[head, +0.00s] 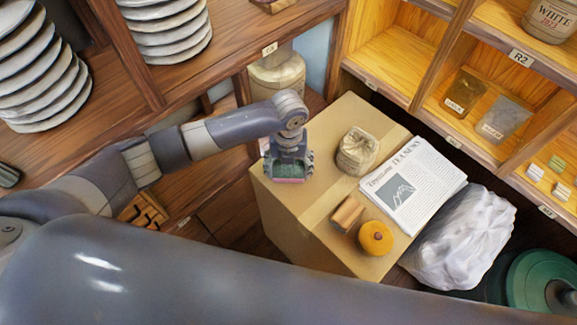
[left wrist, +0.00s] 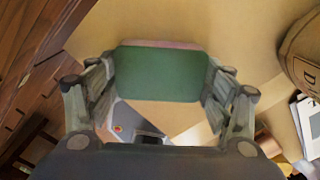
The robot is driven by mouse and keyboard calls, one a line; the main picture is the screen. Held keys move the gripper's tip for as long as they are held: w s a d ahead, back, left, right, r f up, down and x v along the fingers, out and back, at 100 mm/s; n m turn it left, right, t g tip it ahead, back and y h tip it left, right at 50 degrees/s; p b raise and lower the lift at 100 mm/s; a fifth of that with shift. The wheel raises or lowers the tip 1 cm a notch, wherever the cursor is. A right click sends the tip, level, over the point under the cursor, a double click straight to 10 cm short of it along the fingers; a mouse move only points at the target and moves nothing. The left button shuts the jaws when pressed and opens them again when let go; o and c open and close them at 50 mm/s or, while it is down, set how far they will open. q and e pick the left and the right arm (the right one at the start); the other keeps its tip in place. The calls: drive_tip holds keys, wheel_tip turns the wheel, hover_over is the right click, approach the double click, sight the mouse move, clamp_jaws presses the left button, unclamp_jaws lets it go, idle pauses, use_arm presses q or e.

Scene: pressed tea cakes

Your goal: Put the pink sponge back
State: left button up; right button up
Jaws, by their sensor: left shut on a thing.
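The sponge (left wrist: 160,73) is a block with a green face and a pink layer that shows along its far edge in the left wrist view. My left gripper (left wrist: 160,80) is shut on it, with one finger at each short side. In the head view, the left gripper (head: 288,170) hangs over the far left part of a cardboard box, and the sponge (head: 290,180) shows as a pink and green strip between its fingers. I cannot tell whether the sponge touches the box top. My right gripper is not in view.
The cardboard box (head: 265,205) bears a cloth bundle (head: 357,151), a newspaper (head: 415,180), a brown block (head: 347,214) and an orange round thing (head: 375,238). A white plastic bag (head: 458,240) lies beside it. Wooden shelves (head: 385,60) stand at the right, stacked discs (head: 165,30) at the left.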

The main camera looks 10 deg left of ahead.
sight(289, 169)
use_arm(q)
drive_tip(key=o, duration=0.9)
drive_tip(key=shift+f, duration=0.1)
drive_tip(key=shift+o, duration=0.2)
drive_tip(key=shift+r, duration=0.25)
wheel_tip(289, 169, up, 12)
drive_tip(key=p, duration=1.2)
drive_tip(key=shift+f, duration=0.1)
